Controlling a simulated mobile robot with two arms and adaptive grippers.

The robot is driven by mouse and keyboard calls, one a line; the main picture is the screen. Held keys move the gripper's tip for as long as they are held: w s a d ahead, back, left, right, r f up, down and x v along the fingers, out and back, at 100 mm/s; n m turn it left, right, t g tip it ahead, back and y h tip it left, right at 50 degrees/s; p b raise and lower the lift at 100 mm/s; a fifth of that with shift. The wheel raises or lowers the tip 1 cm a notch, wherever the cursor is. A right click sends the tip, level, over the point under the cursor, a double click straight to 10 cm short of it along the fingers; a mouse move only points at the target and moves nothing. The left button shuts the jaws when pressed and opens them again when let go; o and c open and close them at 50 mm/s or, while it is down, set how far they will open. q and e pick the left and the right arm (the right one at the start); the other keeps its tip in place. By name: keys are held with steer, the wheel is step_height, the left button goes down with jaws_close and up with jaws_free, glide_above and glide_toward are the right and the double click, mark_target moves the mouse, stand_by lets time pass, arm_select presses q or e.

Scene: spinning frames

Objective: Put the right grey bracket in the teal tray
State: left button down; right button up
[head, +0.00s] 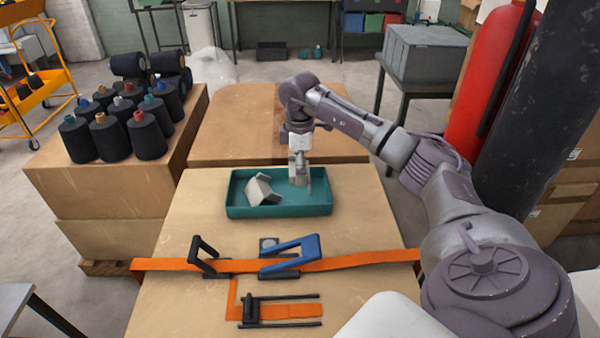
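The teal tray (234,212) sits at the far part of the near light-brown table. A pale grey bracket (259,189) lies tilted inside its left half. My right gripper (300,182) points down over the right half of the tray, to the right of the bracket and apart from it. Its fingers are small here, and I cannot tell whether they are open or shut. My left gripper is not in view. No other grey bracket is clearly visible.
An orange strap (365,258) crosses the table, with a black angled handle (201,254) and a blue one (290,251) on it. A black fixture (262,310) lies nearer. Dark thread cones (110,136) stand on boxes at left. A red cylinder (485,90) stands at right.

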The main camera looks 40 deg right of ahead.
step_height(320, 180, down, 4)
steer(key=b, duration=0.3)
steer(key=shift+b, duration=0.35)
steer(key=shift+r, duration=0.1)
steer(key=o, duration=0.8)
step_height(320, 180, up, 12)
steer(key=shift+r+p, duration=0.1)
steer(key=shift+p, duration=0.35)
